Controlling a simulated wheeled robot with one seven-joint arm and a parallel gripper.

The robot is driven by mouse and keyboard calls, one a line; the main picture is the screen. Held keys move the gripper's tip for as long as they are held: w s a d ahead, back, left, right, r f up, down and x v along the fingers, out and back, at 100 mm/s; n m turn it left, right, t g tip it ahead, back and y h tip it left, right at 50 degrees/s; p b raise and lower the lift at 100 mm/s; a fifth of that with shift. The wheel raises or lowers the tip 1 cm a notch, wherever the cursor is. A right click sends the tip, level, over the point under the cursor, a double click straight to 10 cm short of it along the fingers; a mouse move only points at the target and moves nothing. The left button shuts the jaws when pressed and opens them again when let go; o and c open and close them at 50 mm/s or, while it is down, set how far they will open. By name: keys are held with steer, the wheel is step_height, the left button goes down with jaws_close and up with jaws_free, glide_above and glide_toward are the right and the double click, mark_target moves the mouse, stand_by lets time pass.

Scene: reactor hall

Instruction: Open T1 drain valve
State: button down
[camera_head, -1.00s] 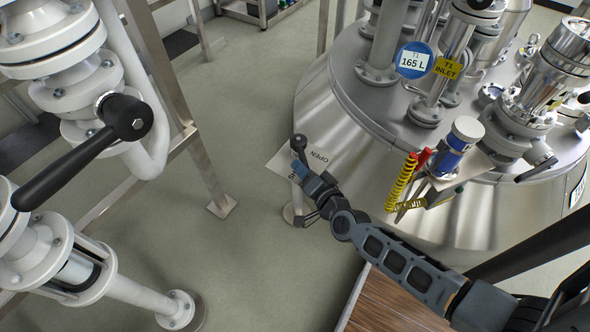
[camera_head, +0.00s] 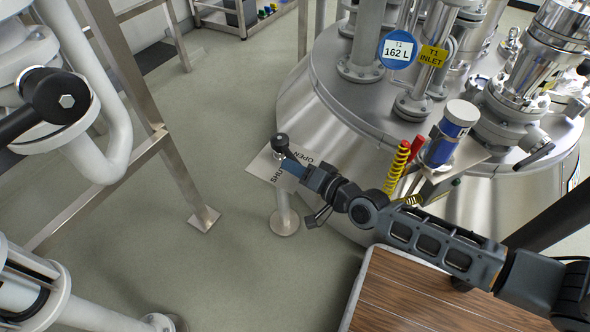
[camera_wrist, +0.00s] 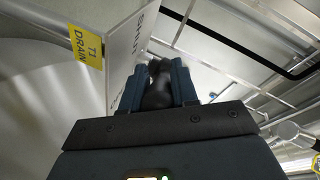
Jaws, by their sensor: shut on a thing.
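The T1 drain valve has a black lever with a round hub (camera_head: 281,141) over a pale plate (camera_head: 262,165) lettered OPEN and SHUT. The plate stands on a post beside the steel tank T1 (camera_head: 330,110). My gripper (camera_head: 290,167) reaches in from the right and is shut on the lever. In the wrist view the black lever (camera_wrist: 158,88) sits between my two blue-grey fingers, and a yellow T1 DRAIN label (camera_wrist: 84,46) shows to their left. My gripper hides part of the lever and plate. A round sign (camera_head: 397,51) on the tank reads 162 L.
White flanged pipes with a large black handle (camera_head: 55,97) stand at the left. A steel frame leg (camera_head: 203,218) stands between them and the valve. A yellow coiled hose (camera_head: 398,165) hangs on the tank's side. Open floor (camera_head: 200,275) lies in front of the valve.

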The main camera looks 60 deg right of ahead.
steer(key=shift+d, duration=0.1)
steer(key=c, duration=1)
jaws_free()
steer(key=shift+o, duration=0.2)
steer(key=p+v, duration=0.1)
steer(key=v, duration=0.7)
steer(key=shift+p, duration=0.3)
